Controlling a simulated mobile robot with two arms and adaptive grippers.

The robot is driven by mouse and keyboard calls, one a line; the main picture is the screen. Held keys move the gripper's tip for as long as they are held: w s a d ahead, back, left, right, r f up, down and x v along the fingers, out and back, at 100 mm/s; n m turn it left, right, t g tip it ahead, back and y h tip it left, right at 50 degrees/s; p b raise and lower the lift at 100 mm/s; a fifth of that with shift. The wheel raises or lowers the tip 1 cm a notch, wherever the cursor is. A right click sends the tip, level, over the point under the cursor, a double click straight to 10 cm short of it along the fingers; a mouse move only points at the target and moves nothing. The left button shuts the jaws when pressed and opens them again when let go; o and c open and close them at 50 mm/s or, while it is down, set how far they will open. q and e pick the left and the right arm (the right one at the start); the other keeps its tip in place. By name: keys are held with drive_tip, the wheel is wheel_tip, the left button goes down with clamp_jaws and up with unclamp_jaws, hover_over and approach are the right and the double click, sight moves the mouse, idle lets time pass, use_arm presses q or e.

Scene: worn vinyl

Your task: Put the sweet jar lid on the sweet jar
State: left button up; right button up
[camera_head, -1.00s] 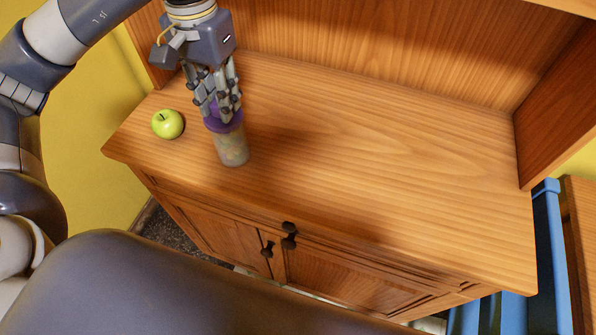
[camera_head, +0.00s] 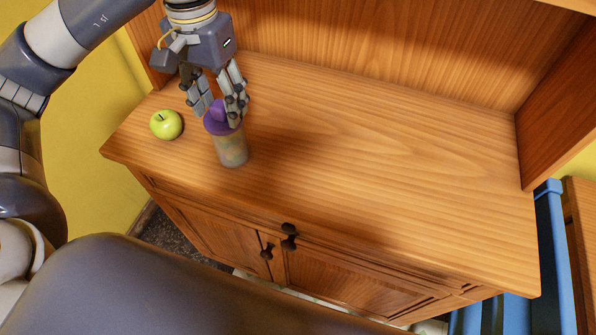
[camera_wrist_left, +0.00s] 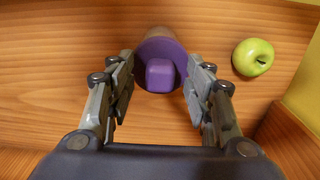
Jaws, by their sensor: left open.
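The sweet jar (camera_head: 231,150) is see-through with colored contents and stands upright on the wooden cabinet top, toward its left side. The purple sweet jar lid (camera_head: 222,118) sits on top of the jar's mouth. In the left wrist view the lid (camera_wrist_left: 160,72) shows with its raised block-shaped knob between my fingers. My left gripper (camera_head: 219,104) is open just above and behind the lid, fingers spread on both sides of the knob. The rim of the jar under the lid is hidden. My right gripper is in neither view.
A green apple (camera_head: 167,125) lies on the cabinet top (camera_head: 380,170) left of the jar; it also shows in the left wrist view (camera_wrist_left: 253,57). The cabinet top is clear to the right. A side panel (camera_head: 560,120) and back panel bound it.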

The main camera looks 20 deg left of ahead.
use_arm(q)
drive_tip(key=shift+r, duration=0.1)
idle(0.3)
drive_tip(key=shift+r+p, duration=3.6)
drive_tip(key=shift+r, duration=0.35)
wheel_tip(320, 180, up, 12)
